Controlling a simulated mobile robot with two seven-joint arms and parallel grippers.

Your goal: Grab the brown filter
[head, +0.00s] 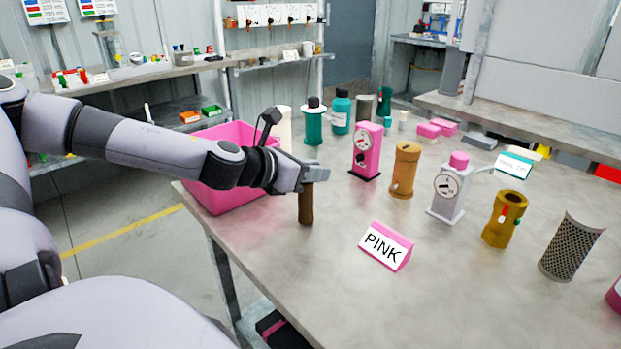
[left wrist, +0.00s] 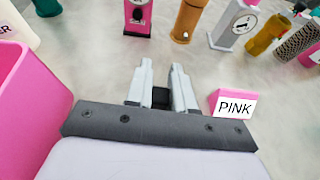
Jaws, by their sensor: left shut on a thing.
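The brown filter (head: 306,205) is a dark brown upright cylinder near the table's left edge in the head view. My left gripper (head: 312,178) comes in from the left and is shut on its upper end. In the left wrist view the gripper (left wrist: 162,72) has its fingers a little apart, with a dark piece (left wrist: 160,97) between them, probably the filter's top. I cannot tell whether the filter's lower end touches the table. My right gripper is not in view.
A pink bin (head: 212,198) stands left of the filter, partly behind my arm. A PINK sign (head: 386,246) stands to the right. A pink pump (head: 367,150), a tan cylinder (head: 404,170), a white pump (head: 448,190) and a mesh cylinder (head: 571,248) stand farther right. The front tabletop is clear.

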